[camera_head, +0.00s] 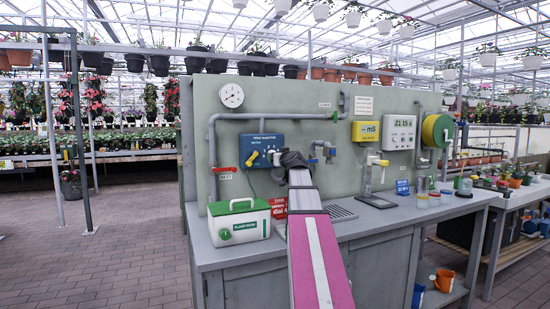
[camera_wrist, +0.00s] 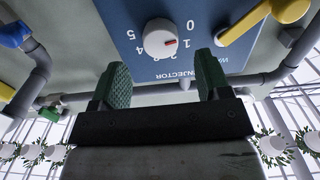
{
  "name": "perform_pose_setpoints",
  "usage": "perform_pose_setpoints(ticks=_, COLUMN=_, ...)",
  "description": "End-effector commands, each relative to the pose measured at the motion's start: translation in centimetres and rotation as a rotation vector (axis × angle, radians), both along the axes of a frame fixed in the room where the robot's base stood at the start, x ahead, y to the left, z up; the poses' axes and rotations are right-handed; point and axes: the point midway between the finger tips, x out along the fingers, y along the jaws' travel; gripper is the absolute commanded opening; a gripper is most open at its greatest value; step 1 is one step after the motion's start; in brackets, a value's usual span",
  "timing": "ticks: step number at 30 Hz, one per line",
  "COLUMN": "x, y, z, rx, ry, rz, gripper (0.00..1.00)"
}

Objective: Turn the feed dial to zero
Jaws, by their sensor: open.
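The feed dial (camera_wrist: 157,36) is a round white knob with a red mark on the blue injector panel (camera_wrist: 118,12), which shows upside down in the wrist view. Numbers 0 to 5 ring the knob. The red mark points right in that view, close to the 1. The blue injector box (camera_head: 258,141) also shows in the head view, where my gripper (camera_head: 284,158) is at its right side and the dial is hard to make out. In the wrist view my gripper (camera_wrist: 162,66) is open and empty, its green fingers apart below the dial, not around it.
A yellow handle (camera_wrist: 253,20) is on the same panel, beside the dial. Grey pipes (camera_wrist: 270,76) run close to the panel.

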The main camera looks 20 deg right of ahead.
Motion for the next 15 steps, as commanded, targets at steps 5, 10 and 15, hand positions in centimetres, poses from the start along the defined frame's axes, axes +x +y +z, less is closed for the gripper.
perform_pose_setpoints(ticks=5, x=-4.0, y=0.1, z=-0.1, rx=-0.001, ry=0.0, rz=0.0, gripper=0.7)
perform_pose_setpoints(ticks=10, x=-6.0, y=-0.1, z=-0.1, rx=0.0, ry=0.0, rz=0.001, gripper=0.7)
perform_pose_setpoints(ticks=15, x=-6.4, y=-0.1, z=0.0, rx=0.0, ry=0.001, rz=0.002, gripper=0.7)
